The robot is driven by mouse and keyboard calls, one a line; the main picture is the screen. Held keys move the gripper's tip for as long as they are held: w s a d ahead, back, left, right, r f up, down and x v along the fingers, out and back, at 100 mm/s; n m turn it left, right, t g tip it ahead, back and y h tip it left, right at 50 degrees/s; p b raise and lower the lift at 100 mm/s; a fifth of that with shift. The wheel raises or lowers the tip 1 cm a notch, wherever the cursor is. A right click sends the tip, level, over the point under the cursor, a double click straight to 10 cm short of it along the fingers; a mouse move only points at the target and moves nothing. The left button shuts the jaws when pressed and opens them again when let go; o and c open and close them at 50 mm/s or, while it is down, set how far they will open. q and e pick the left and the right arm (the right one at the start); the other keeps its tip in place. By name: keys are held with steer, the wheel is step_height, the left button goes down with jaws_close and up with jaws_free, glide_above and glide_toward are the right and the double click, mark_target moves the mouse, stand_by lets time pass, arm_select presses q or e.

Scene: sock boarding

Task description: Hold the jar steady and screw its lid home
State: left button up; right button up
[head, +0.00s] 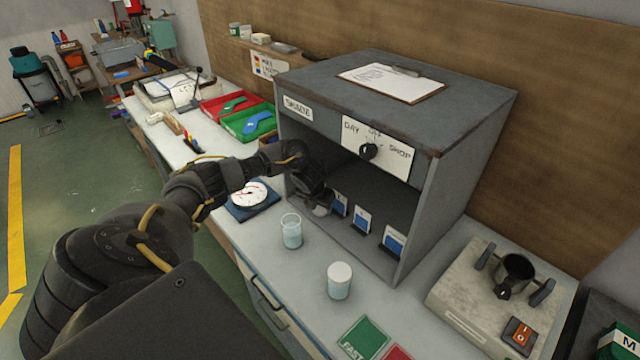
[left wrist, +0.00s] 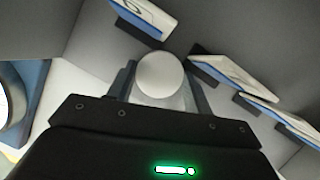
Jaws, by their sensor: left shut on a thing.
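My left gripper (head: 318,200) reaches into the open front of a grey cabinet (head: 294,105). In the left wrist view, my left gripper (left wrist: 160,88) is shut on a small clear jar (left wrist: 165,100) with a round white top (left wrist: 160,72), one finger on each side. In the head view the held jar is mostly hidden by the gripper. A second jar (head: 291,232), with pale blue contents and no lid visible, stands on the bench before the cabinet. A third jar (head: 339,288) with a white lid (head: 340,271) stands to its right. My right gripper is not in view.
Blue-and-white cards (head: 362,220) stand inside the cabinet, close to the held jar. A dial gauge on a blue base (head: 252,207) is left of it. A beige device with a black cup (head: 516,268) stands at right. Green and red cards (head: 363,338) lie at the front.

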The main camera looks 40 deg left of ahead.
arm_select(q)
steer(key=shift+r, duration=0.15)
steer(key=shift+r, duration=0.2)
step_height(320, 180, up, 2)
steer(key=shift+w+r, duration=0.1)
steer(key=s+d+r+p, duration=0.4)
steer(key=s+d+r, duration=0.2)
steer(key=s+r, duration=0.4)
steer(key=shift+s+d, duration=0.2)
steer(key=shift+s, duration=1.1)
steer(key=shift+d, duration=0.1)
